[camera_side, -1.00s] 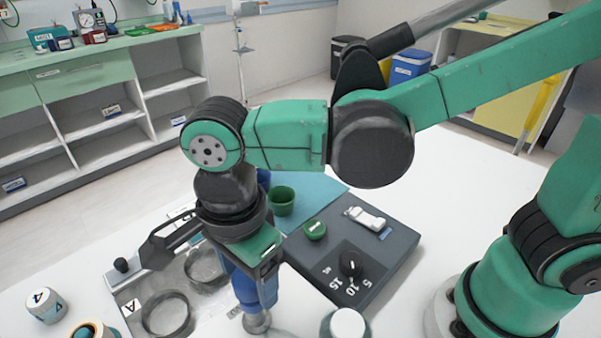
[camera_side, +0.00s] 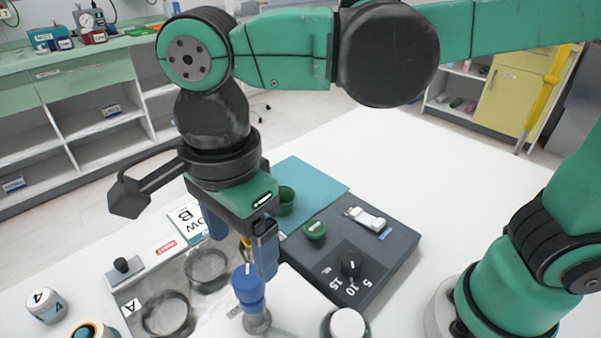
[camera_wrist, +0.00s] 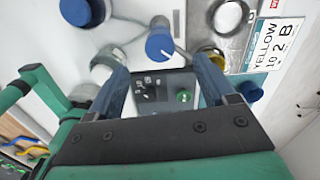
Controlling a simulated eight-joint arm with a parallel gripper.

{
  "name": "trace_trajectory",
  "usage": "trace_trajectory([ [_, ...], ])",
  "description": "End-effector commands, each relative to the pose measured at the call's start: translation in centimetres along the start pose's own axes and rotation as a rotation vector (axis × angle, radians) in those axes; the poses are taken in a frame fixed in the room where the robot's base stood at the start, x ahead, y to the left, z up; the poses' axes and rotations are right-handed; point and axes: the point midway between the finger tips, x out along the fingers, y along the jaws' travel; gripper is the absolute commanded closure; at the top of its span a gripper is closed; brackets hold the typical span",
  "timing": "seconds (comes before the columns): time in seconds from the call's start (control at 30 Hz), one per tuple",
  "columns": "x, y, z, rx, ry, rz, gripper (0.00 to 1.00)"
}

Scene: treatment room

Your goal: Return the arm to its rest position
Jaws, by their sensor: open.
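My gripper (camera_side: 240,250) hangs from my arm with its blue fingers pointing down, above the work table (camera_side: 350,150). In the wrist view my gripper (camera_wrist: 160,68) shows its two blue fingers spread apart with nothing between them. A blue-topped knob (camera_side: 250,288) on a grey metal base stands below the fingers in the side view, apart from them as far as I can tell. The same blue knob (camera_wrist: 160,45) shows beyond the fingertips in the wrist view. My arm is bent, with its wrist raised over the table.
A dark control box (camera_side: 385,250) with a dial, green button and white switch sits to the right. A green cup (camera_side: 286,198) stands on a teal mat (camera_side: 318,184). A plate with two rings (camera_side: 207,268) lies to the left. Table space behind the box is clear.

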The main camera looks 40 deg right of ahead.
Motion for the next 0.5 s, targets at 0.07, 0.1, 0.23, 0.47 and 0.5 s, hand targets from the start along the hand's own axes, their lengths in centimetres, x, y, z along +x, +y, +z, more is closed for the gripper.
trace_trajectory([
  [0.07, 0.0, 0.0, 0.0, 0.0, 0.0, 0.0, 0.23],
  [0.1, 0.0, 0.0, 0.0, 0.0, 0.0, 0.0, 0.23],
  [0.23, 0.0, -0.1, -0.1, -0.006, -0.002, -0.002, 0.23],
  [0.47, 0.3, -1.5, -4.2, -0.258, -0.043, -0.108, 0.23],
  [0.5, 0.5, -1.8, -5.4, -0.343, -0.044, -0.147, 0.23],
])
